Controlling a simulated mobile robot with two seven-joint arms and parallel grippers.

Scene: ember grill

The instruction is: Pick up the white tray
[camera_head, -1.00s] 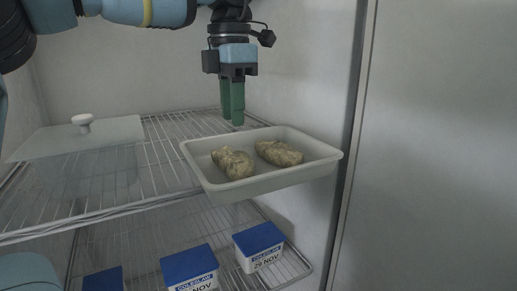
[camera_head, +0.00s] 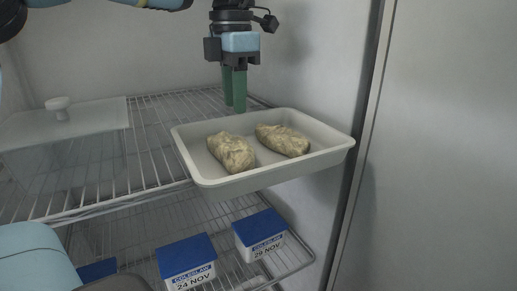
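The white tray (camera_head: 262,180) is a shallow rectangular tray with two lumpy, pale wrapped-looking pieces (camera_head: 232,152) (camera_head: 283,140) in it. It sits at the right end of the upper wire shelf, its front sticking out past the shelf edge. My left gripper (camera_head: 235,106) points down with green fingers at the tray's back rim. The fingers look open and a little apart, one partly behind the other. Their tips are just above or behind the rim; I cannot tell if they touch. My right gripper is not in view.
A clear lidded container (camera_head: 62,140) with a white knob stands on the upper wire shelf (camera_head: 150,165) at left. Blue-lidded coleslaw tubs (camera_head: 187,262) (camera_head: 260,235) are on the shelf below. A wall (camera_head: 325,65) is close on the tray's right.

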